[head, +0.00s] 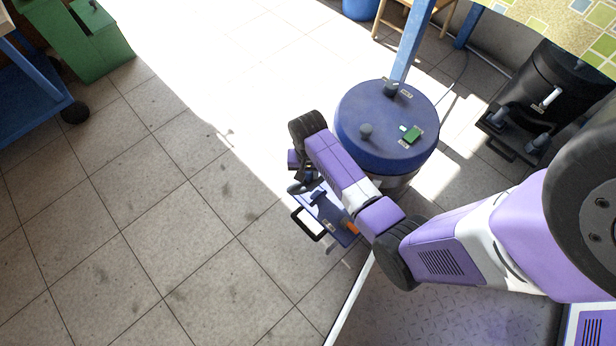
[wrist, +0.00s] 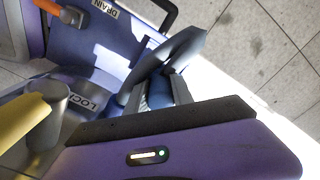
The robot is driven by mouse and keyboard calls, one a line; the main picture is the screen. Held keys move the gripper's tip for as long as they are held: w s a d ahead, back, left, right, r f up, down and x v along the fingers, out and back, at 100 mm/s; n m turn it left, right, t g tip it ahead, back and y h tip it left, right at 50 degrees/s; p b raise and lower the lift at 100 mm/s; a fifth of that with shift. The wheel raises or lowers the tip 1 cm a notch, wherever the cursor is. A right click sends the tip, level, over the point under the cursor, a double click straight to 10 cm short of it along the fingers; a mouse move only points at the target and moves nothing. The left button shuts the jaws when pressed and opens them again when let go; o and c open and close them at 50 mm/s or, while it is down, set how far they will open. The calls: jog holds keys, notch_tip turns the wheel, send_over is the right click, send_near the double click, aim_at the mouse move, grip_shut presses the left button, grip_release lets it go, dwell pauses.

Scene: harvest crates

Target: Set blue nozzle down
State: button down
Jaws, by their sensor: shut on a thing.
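The blue nozzle (wrist: 168,72) is slate blue with a flat flared head. My gripper (wrist: 160,97) is shut on it, with one purple finger and its dark pad across the lower part of the wrist view. In the head view my gripper (head: 298,176) is left of the blue drum, and the nozzle (head: 300,188) shows only as a small dark blue shape. Behind the nozzle is a blue tray (wrist: 88,52) with DRAIN and LOCK labels. The same tray (head: 322,208) lies low in the head view. Whether the nozzle touches it, I cannot tell.
A round blue-lidded drum (head: 370,110) stands right beside my arm. A black vessel (head: 565,85) stands at the right. A green crate (head: 100,45) and a blue cart (head: 35,105) are at upper left. Tiled floor at left is clear.

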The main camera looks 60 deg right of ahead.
aim_at(308, 183)
jog(key=shift+f+b, duration=1.05)
jog(key=shift+f, duration=1.15)
jog(key=shift+f, duration=0.1)
jog(key=c, duration=1.1)
grip_release()
notch_tip(308, 183, up, 12)
jog(key=p, duration=0.5)
jog(key=shift+p, duration=0.4)
